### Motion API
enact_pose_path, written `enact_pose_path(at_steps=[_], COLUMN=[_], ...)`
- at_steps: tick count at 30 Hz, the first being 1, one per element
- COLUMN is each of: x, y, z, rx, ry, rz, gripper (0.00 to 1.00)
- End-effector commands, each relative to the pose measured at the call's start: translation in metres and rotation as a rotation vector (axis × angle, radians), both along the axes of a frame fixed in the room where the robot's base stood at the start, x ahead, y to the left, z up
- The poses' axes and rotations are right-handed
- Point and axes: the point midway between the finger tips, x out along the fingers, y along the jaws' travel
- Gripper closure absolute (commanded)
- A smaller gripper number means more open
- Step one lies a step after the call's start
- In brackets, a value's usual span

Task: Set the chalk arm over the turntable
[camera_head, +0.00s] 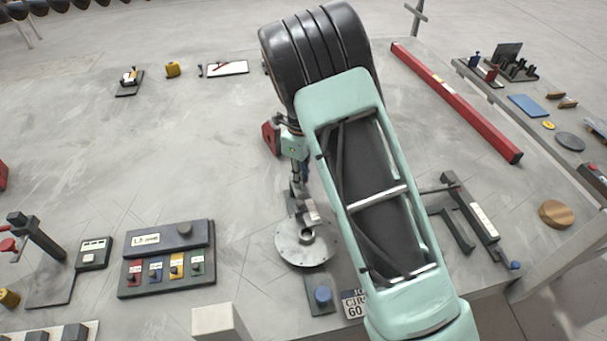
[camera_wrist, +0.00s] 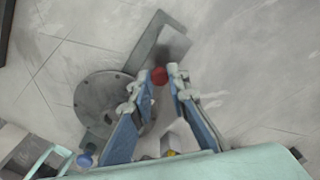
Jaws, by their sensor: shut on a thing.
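The turntable (camera_head: 297,255) is a round grey metal disc with a raised nut-like centre, on a dark base plate with a blue knob (camera_head: 322,295). It also shows in the wrist view (camera_wrist: 92,97). My gripper (camera_wrist: 158,73) is shut on a small red knob (camera_wrist: 159,76), its fingertips on either side of it. The knob is by the end of a pale grey bar (camera_wrist: 174,46), which looks like the chalk arm. The bar lies beside the disc's rim; how far it overlaps the disc I cannot tell. In the head view my gripper (camera_head: 299,192) is just behind the disc, and the knob is hidden.
A panel with coloured tabs (camera_head: 167,260) stands to the left of the turntable. A white block (camera_head: 218,322) and a number plate (camera_head: 354,303) are at the front. A long red bar (camera_head: 457,102) lies at the right. The table's middle left is clear.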

Motion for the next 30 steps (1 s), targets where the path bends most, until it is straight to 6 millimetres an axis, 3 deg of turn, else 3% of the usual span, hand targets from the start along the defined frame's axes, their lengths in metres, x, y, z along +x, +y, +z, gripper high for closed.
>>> enact_pose_path(at_steps=[22,23,24,27,30], x=[-0.0007,-0.0007,-0.0007,-0.0010,-0.0013], y=[0.0042,0.0042,0.0042,0.0040,0.0038], z=[0.0016,0.0016,0.0016,0.0013,0.0009], rx=[0.003,0.003,0.003,0.002,0.001], ry=[-0.004,-0.004,-0.004,-0.003,-0.002], rz=[-0.094,-0.094,-0.094,-0.093,-0.092], gripper=[1.00,0.84,0.79,0.68,0.67])
